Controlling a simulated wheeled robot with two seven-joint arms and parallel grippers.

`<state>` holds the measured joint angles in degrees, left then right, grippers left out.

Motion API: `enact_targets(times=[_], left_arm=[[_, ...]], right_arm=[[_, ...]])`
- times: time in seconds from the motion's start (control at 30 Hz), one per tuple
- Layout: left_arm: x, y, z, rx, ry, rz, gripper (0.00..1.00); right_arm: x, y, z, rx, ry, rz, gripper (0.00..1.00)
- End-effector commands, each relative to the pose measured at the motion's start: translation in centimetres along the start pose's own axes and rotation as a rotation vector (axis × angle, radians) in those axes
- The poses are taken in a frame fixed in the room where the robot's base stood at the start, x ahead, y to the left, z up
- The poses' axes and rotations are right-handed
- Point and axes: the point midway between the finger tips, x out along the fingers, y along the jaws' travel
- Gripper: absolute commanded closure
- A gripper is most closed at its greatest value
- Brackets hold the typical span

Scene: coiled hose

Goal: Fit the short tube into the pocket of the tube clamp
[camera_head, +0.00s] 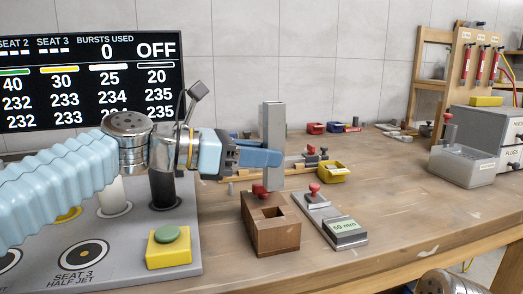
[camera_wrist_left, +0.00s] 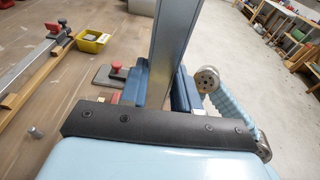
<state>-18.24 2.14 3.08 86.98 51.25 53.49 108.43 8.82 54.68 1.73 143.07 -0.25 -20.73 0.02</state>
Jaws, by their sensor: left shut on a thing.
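My left gripper (camera_head: 262,157) is shut on a grey square tube (camera_head: 273,117), taken as the short tube, and holds it upright. The tube also rises between the fingers in the left wrist view (camera_wrist_left: 167,45). A brown block (camera_head: 276,238) with a dark square pocket in its top stands below, taken as the tube clamp. A red knob (camera_head: 260,190) shows at its back. The tube's lower end appears above and behind the open pocket, apart from it; the exact gap is hard to judge. My right gripper is not in view.
A grey plate with a red knob and a "50 mm" block (camera_head: 345,232) lies right of the brown block. A yellow bin (camera_head: 332,172) stands behind.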

Motion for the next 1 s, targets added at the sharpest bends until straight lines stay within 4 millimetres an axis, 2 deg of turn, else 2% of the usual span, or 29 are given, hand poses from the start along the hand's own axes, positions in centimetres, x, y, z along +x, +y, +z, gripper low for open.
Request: enact_targets(times=[0.1,0.33,1.0], left_arm=[[0.3,0.0,-1.8,0.0,0.0,0.0,1.0],[0.7,0.0,-3.6,0.001,0.0,0.001,1.0],[0.7,0.0,-3.8,0.002,0.0,-0.001,1.0]], right_arm=[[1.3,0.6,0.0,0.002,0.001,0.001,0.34],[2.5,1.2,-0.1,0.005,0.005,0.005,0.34],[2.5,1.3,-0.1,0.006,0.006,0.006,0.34]])
